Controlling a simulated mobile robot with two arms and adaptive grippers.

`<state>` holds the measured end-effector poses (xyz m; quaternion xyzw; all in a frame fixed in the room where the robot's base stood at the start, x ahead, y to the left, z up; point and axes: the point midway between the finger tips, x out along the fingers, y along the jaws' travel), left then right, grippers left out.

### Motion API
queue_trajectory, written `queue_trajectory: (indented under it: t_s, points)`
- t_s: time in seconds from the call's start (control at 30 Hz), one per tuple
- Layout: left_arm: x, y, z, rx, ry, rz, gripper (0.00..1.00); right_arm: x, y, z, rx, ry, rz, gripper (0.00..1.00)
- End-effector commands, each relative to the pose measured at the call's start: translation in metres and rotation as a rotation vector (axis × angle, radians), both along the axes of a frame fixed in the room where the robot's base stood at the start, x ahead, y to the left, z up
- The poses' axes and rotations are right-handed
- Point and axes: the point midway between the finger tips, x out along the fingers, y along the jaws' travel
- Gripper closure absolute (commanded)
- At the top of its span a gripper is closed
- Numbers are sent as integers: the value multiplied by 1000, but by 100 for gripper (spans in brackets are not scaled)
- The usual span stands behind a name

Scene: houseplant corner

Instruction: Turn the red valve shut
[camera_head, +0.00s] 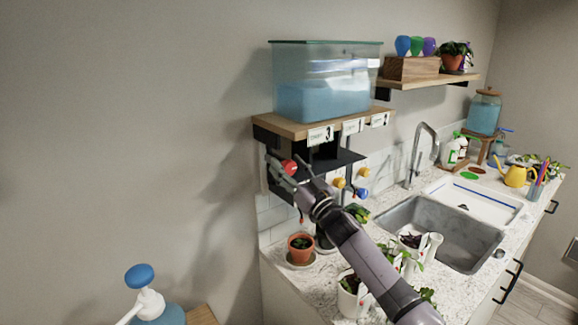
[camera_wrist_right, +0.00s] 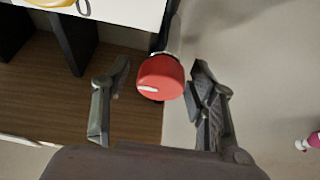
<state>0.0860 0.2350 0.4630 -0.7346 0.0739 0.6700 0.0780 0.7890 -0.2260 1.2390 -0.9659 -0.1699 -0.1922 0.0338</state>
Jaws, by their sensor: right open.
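The red valve (camera_head: 289,167) is a round red knob below the wooden shelf with the water tank. In the right wrist view the red valve (camera_wrist_right: 161,78) shows a white mark on its lower left and sits between the fingers. My right gripper (camera_head: 287,169) is open, with one finger on each side of the knob. In the wrist view the right gripper (camera_wrist_right: 158,82) shows gaps to both sides of the knob, with the right finger closer. I cannot tell whether a finger touches it. My left gripper is not in view.
A glass tank (camera_head: 325,82) of blue water stands on the wooden shelf (camera_head: 290,126). Yellow (camera_head: 338,182) and blue (camera_head: 361,193) knobs are right of the red one. A sink (camera_head: 442,233) is at right.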

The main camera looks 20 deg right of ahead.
Motion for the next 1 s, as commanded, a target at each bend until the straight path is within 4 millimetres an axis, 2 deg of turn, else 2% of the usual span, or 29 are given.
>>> queue_trajectory:
  t_s: [0.17, 0.87, 1.0]
  points:
    - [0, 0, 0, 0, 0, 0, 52, 0, 0, 0, 0, 0, 0, 47]
    - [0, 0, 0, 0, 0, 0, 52, 0, 0, 0, 0, 0, 0, 93]
    - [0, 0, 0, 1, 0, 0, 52, 0, 0, -1, -3, 0, 0, 94]
